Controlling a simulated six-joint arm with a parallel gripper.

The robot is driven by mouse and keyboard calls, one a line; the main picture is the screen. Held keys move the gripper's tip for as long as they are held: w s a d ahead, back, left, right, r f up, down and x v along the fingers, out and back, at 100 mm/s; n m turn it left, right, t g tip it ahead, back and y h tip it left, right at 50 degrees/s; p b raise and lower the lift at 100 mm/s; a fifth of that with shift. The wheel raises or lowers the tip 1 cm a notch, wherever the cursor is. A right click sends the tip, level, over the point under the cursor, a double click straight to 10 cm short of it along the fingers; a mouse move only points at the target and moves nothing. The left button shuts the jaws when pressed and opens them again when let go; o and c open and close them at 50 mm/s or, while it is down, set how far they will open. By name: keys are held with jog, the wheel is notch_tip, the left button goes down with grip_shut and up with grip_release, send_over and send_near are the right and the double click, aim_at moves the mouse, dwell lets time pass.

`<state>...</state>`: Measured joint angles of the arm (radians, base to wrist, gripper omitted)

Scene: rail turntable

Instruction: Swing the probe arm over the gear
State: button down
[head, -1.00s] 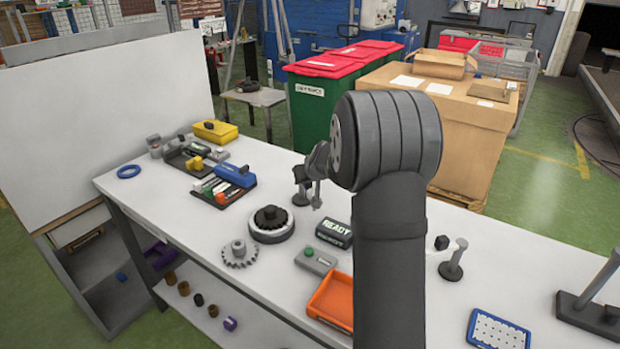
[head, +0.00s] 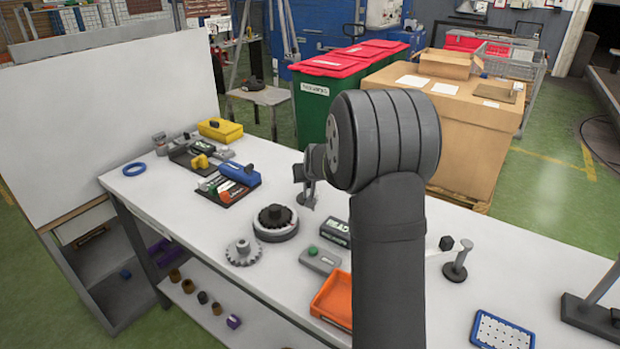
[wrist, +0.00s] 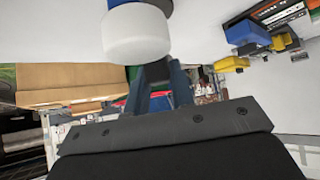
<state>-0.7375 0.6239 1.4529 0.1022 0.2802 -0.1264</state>
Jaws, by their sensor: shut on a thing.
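The black gear (head: 275,216) sits on a round turntable with a pale ring (head: 290,235) on the white bench. My gripper (head: 307,193) is to the right of and behind the turntable, partly hidden by my own wrist. In the wrist view my gripper (wrist: 152,80) has its dark fingers close together at a white cylindrical knob (wrist: 137,36) with a blue end. It is shut on this knob. I cannot clearly make out the probe arm; the knob's connection to anything is hidden.
A grey gear (head: 241,253) lies in front of the turntable. A READY box (head: 336,232), a green-button box (head: 320,260) and an orange tray (head: 332,298) are near my arm. A small post (head: 457,262) and blue tray (head: 500,330) are at right. A blue block (head: 240,174) lies left.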

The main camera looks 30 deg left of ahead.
jog(key=c, duration=1.2)
grip_release()
jog(key=shift+f, duration=0.1)
jog(key=shift+c, duration=0.2)
jog(key=v, duration=1.7)
jog(key=shift+r, duration=0.2)
jog(key=shift+s, duration=0.1)
